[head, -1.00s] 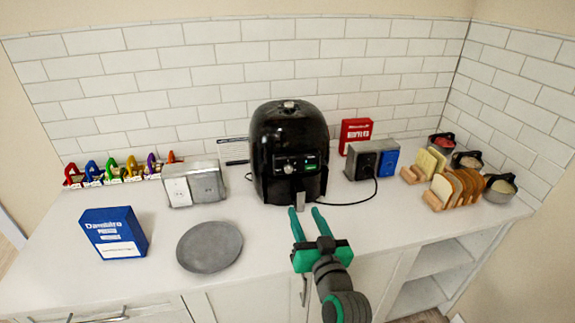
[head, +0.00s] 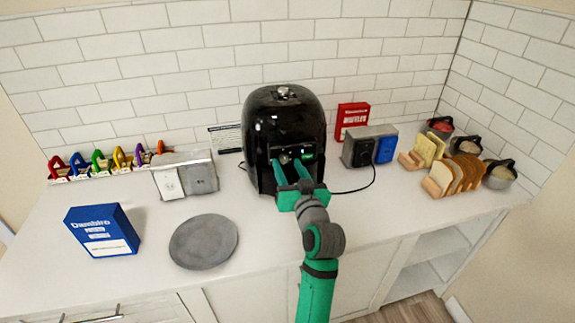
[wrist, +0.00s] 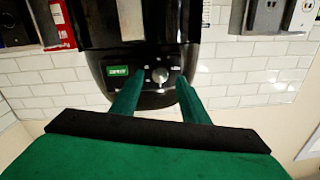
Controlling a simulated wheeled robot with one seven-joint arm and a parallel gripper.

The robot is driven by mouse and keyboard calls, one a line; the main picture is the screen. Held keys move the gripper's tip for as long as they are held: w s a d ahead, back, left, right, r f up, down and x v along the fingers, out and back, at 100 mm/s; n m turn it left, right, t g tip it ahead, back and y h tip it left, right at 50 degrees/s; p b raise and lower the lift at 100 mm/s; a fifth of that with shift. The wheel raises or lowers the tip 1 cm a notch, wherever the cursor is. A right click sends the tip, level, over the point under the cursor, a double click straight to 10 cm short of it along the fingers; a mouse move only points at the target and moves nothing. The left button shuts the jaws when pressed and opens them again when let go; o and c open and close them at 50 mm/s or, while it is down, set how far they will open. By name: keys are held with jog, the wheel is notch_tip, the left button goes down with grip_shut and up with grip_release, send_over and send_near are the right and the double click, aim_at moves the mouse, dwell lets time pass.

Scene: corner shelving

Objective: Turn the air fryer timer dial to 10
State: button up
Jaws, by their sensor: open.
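The black air fryer (head: 284,112) stands upright on the counter against the tiled wall. Its control panel shows in the wrist view, upside down, with a lit green display (wrist: 118,72) and a round silver timer dial (wrist: 160,75). My gripper (head: 289,163) is open in front of the panel, its two green fingers pointing at the fryer. In the wrist view my gripper (wrist: 159,80) has its fingertips to either side of the dial, the dial nearer the middle of the gap. I cannot tell whether they touch it. The dial's marks are too small to read.
A toaster-like grey box (head: 370,148) and a red box (head: 352,120) stand right of the fryer. A grey double box (head: 185,176), a blue box (head: 103,231) and a grey plate (head: 204,241) lie left. Bread slices (head: 458,177) sit at the far right.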

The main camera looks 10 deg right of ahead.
jog(key=shift+w, duration=0.75)
grip_shut()
jog(key=shift+m, duration=0.4)
jog(key=m, duration=0.4)
jog(key=shift+m, duration=0.4)
jog(key=m, duration=0.6)
jog(key=shift+f+t+h, duration=0.2)
jog(key=shift+t+h, duration=0.1)
jog(key=shift+m, duration=0.4)
